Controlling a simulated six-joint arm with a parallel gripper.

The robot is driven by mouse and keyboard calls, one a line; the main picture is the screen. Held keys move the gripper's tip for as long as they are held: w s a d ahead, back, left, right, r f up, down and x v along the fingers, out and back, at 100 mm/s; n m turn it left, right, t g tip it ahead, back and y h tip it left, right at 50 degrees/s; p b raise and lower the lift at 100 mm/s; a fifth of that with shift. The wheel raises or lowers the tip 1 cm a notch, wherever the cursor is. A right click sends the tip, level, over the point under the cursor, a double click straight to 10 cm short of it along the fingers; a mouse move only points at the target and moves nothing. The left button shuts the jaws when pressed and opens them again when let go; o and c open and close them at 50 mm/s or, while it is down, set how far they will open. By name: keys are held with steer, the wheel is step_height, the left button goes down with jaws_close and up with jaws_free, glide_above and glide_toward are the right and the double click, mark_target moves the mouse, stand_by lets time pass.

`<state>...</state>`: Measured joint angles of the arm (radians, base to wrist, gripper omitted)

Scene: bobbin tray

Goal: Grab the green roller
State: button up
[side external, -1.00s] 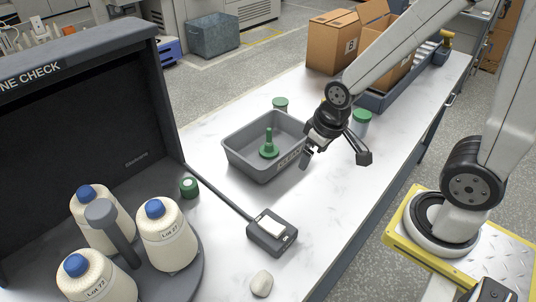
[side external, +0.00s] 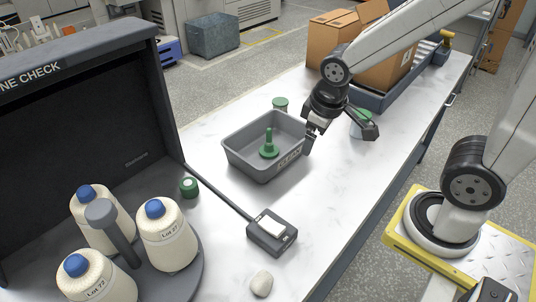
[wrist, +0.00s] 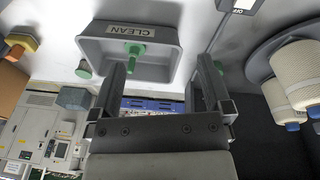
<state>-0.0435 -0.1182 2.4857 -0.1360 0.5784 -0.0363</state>
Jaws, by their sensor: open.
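A green piece with a round foot and an upright stem (side external: 268,146) stands in the grey tray (side external: 240,160) marked CLEAN. It also shows in the wrist view (wrist: 135,49). A short green cylinder with a pale end (side external: 189,187) rests on the table left of the tray. The pictures do not settle which of these is the roller. My gripper (side external: 312,140) is open and empty, above and beside the tray's right end. In the wrist view its two fingers (wrist: 162,65) are wide apart, with the tray beyond them.
Green-topped containers stand behind the tray (side external: 280,104) and behind my gripper (side external: 361,118). A dark device (side external: 271,232) and pale stone-like lump (side external: 261,284) are in front. Yarn cones (side external: 168,236) stand at left, cardboard boxes (side external: 333,45) at the back. The front table is mostly clear.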

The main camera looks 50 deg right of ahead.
steer(key=w+n+h, duration=0.2)
steer(key=n, duration=0.2)
steer(key=n+t, duration=1.1)
steer(key=n, duration=1.7)
glide_above(193, 190)
steer(key=s+a, duration=0.1)
steer(key=s, duration=0.5)
steer(key=f, duration=1.6)
steer(key=shift+w+a+f, duration=0.2)
steer(key=shift+a+f, duration=0.05)
steer(key=shift+f, duration=0.45)
steer(key=shift+x, duration=1.3)
steer(key=shift+w, duration=0.15)
steer(key=shift+x, duration=2.45)
